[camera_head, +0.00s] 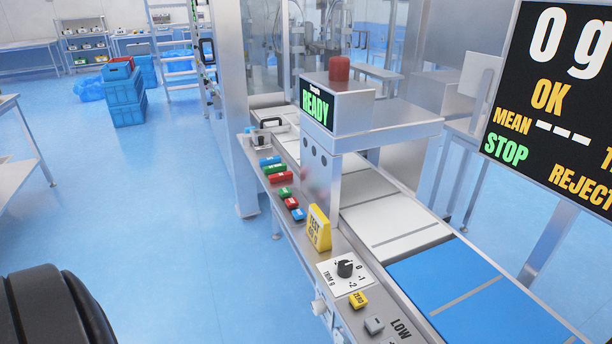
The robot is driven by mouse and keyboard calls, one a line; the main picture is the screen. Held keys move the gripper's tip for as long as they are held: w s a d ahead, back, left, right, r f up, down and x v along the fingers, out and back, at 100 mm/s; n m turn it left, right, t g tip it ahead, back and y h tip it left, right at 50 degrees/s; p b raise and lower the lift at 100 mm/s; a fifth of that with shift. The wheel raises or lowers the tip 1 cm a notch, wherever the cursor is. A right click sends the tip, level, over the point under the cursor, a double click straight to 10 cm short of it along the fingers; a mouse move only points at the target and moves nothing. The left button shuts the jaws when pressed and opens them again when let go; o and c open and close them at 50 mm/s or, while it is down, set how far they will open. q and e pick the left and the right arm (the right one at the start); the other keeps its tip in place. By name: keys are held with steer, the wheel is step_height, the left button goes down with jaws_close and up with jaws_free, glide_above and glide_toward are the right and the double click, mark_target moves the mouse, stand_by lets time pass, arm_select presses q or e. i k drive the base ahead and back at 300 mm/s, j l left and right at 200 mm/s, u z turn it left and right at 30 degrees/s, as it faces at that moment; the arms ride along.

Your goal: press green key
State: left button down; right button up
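A row of coloured keys runs along the side panel of the conveyor machine in the head view. One green key (275,169) sits between a blue key (270,160) and a red key (279,178). Nearer to me, a smaller green key (285,193) sits above a red key (291,203) and a blue key (298,214). Nothing covers these keys. Neither of my grippers is in view.
A small screen (315,107) reads READY. A yellow block (318,228), a trim dial (345,268), a yellow ZERO key (358,300) and a grey key (374,325) stand nearer. A large display (557,95) shows 0 g, OK and STOP. Open floor lies left.

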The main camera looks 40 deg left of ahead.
mark_target(284, 193)
steer(key=i+j, duration=0.15)
steer(key=j, duration=0.3)
steer(key=i+j, duration=0.15)
steer(key=j, duration=0.3)
steer(key=i+j+z, duration=0.1)
steer(key=j, duration=0.35)
steer(key=i+j, duration=0.15)
steer(key=j, duration=0.3)
steer(key=i+j, duration=0.15)
steer(key=j, duration=0.3)
steer(key=i+j+z, duration=0.1)
steer(key=j, duration=0.4)
steer(key=i+j, duration=0.15)
steer(key=j, duration=0.3)
